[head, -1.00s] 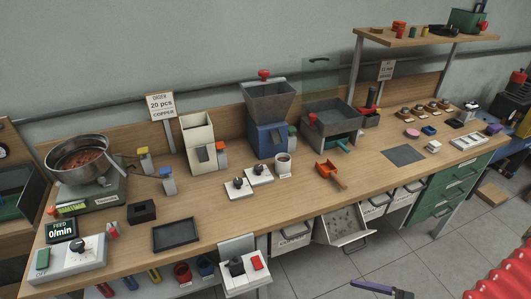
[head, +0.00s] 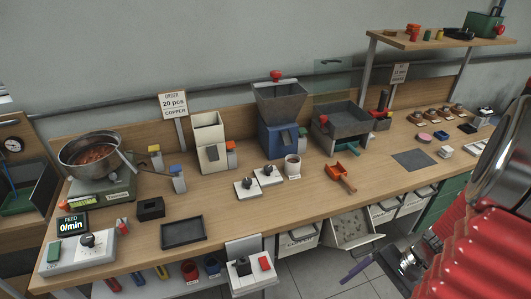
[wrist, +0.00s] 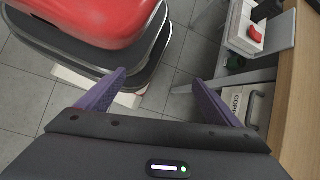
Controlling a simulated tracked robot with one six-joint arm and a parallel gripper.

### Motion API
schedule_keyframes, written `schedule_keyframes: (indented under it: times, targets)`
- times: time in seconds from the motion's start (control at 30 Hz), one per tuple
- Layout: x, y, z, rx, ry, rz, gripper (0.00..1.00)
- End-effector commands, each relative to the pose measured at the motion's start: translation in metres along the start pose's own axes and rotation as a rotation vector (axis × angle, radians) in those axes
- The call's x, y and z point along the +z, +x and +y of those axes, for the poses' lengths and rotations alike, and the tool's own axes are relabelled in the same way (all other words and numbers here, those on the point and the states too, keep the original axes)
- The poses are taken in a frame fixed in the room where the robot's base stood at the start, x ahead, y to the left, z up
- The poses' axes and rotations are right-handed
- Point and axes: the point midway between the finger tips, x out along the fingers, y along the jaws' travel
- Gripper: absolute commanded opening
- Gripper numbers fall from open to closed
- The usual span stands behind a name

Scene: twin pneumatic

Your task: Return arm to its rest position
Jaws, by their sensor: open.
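My gripper shows in the wrist view with two purple fingers (wrist: 160,95) spread apart and nothing between them. It points down over the grey tiled floor, with my red and black base at the upper left and the bench edge at the right. In the head view my red ribbed arm fills the lower right, in front of the bench. One purple finger (head: 358,268) shows there, low in front of the bench; the rest of the gripper is hidden or unclear.
The wooden bench (head: 330,205) holds a metal bowl (head: 92,155) on a scale, a hopper (head: 280,103), a black tray (head: 183,232) and an orange scoop (head: 341,175). A control box (head: 250,271) juts from the front edge. An open bin (head: 350,228) sticks out below.

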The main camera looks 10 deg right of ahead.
Motion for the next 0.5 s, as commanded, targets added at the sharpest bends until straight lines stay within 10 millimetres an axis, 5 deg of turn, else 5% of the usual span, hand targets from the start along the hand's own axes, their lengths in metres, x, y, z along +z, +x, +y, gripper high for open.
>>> schedule_keyframes:
  times: [0.5]
  targets:
    - [0.036,-0.048,-0.044,0.225,-0.406,0.295,0.86]
